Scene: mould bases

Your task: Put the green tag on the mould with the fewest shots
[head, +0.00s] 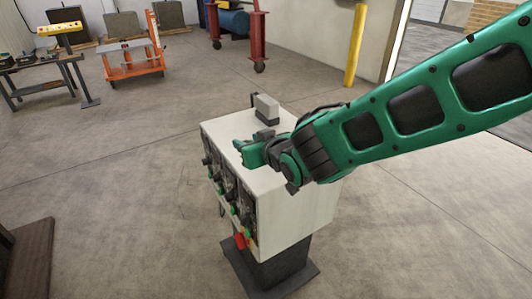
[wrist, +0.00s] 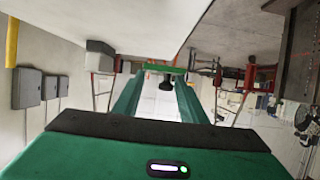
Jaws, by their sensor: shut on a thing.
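My gripper (head: 246,152) is at the top of a white box (head: 307,218), near its left edge. I cannot tell whether it touches the box. In the wrist view, the two green fingers (wrist: 164,82) run in toward a green bar with a dark stem, which looks like the green tag (wrist: 165,68). The shut fingers seem to hold it at their tips. The box's front carries several dark round parts with green pieces below them. Dark upright slabs (head: 122,25), possibly moulds, stand at the far back wall. No shot numbers are readable.
A grey block (head: 267,107) sits on the box's back edge. The box stands on a dark pedestal (head: 275,270). An orange cart (head: 135,65), a table (head: 42,62), a red frame (head: 258,30) and a yellow post (head: 356,45) stand behind.

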